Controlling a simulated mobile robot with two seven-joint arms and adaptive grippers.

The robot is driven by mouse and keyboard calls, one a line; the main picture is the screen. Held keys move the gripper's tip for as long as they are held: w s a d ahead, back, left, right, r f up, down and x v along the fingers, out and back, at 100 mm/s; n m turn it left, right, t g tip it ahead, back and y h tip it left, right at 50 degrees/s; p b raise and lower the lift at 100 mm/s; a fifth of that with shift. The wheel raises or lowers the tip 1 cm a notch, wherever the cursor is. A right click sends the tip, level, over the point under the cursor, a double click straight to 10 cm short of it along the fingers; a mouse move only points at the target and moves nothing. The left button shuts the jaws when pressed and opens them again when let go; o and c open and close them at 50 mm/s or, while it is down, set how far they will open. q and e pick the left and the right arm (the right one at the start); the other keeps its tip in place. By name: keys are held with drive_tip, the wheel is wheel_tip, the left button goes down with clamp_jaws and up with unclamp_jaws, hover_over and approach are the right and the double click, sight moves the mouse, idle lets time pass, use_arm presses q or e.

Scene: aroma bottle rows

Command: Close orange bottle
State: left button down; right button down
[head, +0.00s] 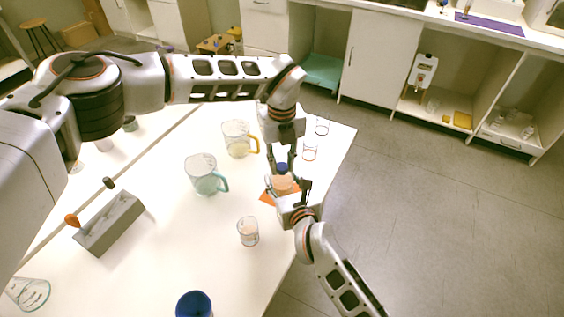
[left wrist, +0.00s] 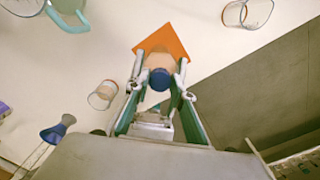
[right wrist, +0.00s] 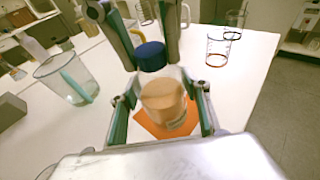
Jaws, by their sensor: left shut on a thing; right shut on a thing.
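The orange bottle (right wrist: 165,100), clear with pale orange contents, stands over an orange mat (left wrist: 165,42). My right gripper (head: 288,184) is shut around its body. The blue cap (right wrist: 150,57) is between the fingers of my left gripper (head: 283,167), which comes from above and is shut on it. In the right wrist view the cap is directly over the bottle's top, with a small gap seeming to show. In the left wrist view the cap (left wrist: 160,79) covers the bottle's mouth, so the contact is hidden.
A teal-handled jug (head: 203,175), a yellow-handled jug (head: 237,139) and a small beaker (head: 248,231) stand nearby. Two glasses (head: 310,151) stand near the table's right edge. A grey rack (head: 110,224) is at left.

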use_arm(q)
drive_tip(key=m, duration=0.7)
drive_tip(key=shift+m, duration=0.4)
drive_tip(key=m, duration=0.6)
drive_tip(key=shift+m, duration=0.3)
drive_tip(key=c, duration=1.6)
unclamp_jaws()
drive_tip(key=shift+c, duration=0.2)
wheel_tip(320, 180, up, 12)
use_arm(e)
drive_tip(key=c, duration=1)
unclamp_jaws()
